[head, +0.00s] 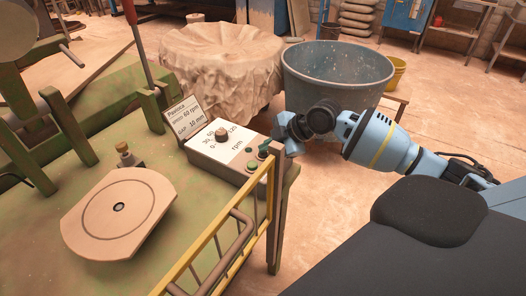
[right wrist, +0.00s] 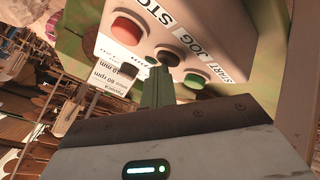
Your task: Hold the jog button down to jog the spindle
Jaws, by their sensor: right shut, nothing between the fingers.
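The control box (head: 225,152) stands at the near right corner of the green press table, with a dark rpm dial (head: 222,134) on its white face. In the right wrist view, its panel carries a red STOP button (right wrist: 127,29), a dark JOG button (right wrist: 168,55) and a green START button (right wrist: 195,81). My right gripper (head: 268,146) is at the right end of the box. Its green fingers (right wrist: 155,88) are shut and empty, with tips just by the JOG button. I cannot tell whether they touch it. My left gripper is not in view.
A yellow railing (head: 232,225) runs along the table edge, close below the box. A label plate (head: 184,117) stands behind the box. A round pale plate (head: 122,213) lies on the table. A large blue-grey tub (head: 336,78) stands behind my right arm.

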